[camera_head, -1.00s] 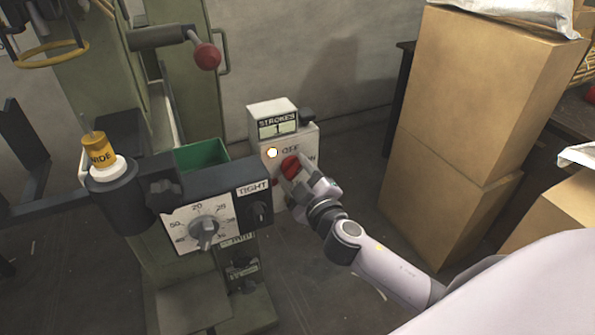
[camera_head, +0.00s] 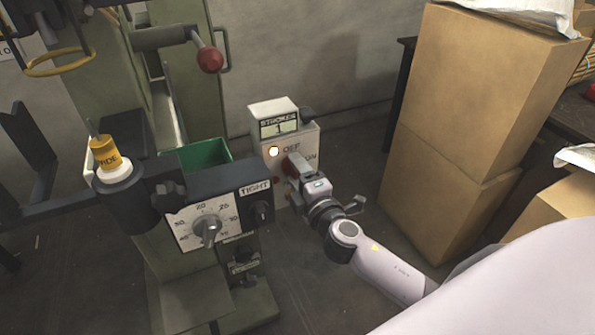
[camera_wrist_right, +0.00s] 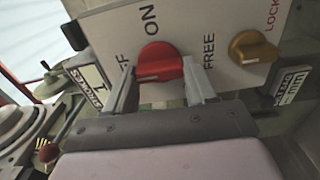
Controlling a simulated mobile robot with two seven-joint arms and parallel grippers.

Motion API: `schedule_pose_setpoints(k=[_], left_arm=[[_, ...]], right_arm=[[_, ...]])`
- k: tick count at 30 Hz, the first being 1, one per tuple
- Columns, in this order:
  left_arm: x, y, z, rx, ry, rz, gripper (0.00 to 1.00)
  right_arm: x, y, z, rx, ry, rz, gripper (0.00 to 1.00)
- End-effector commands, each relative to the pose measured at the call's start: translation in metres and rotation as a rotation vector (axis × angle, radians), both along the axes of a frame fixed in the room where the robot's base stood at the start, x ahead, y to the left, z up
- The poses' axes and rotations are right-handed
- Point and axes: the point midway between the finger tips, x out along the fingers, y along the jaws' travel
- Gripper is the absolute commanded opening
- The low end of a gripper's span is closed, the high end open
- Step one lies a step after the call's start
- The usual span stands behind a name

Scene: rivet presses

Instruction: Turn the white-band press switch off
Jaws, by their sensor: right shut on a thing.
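The switch box (camera_head: 284,148) stands behind the green press, with a STROKES counter (camera_head: 279,124) reading 1 on top. Its lamp (camera_head: 273,151) is lit pale. OFF and ON labels show beside the red knob (camera_head: 289,167). My right gripper (camera_head: 293,169) is at this knob. In the right wrist view the red knob (camera_wrist_right: 158,64) sits between my two fingers, which are shut on it; its pale mark lies toward the left finger. The OFF label there is partly hidden by that finger. A white ring (camera_head: 113,171) sits under the press's yellow cap. My left gripper is not in view.
A yellow knob (camera_wrist_right: 253,48) with FREE and LOCK labels is beside the red one. The press's dial panel (camera_head: 207,220) is left of my right arm. Stacked cardboard boxes (camera_head: 465,110) stand to the right. Floor between them is clear.

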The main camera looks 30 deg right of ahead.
Motion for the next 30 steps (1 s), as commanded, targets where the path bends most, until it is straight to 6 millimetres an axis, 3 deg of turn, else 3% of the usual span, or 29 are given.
schedule_pose_setpoints(k=[18, 19, 21, 30], left_arm=[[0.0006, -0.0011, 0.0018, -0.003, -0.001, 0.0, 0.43], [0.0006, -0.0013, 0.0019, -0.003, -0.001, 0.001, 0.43], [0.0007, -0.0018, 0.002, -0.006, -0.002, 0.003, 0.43], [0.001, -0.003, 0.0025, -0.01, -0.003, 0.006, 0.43]], right_arm=[[-0.0004, 0.0005, -0.0009, -0.044, 0.004, 0.001, 0.25], [-0.0004, 0.0005, -0.0009, -0.044, 0.004, 0.001, 0.62], [-0.0004, 0.0005, -0.0008, -0.043, 0.003, 0.001, 0.81], [-0.0009, 0.0003, -0.0006, -0.041, 0.003, 0.001, 0.81]])
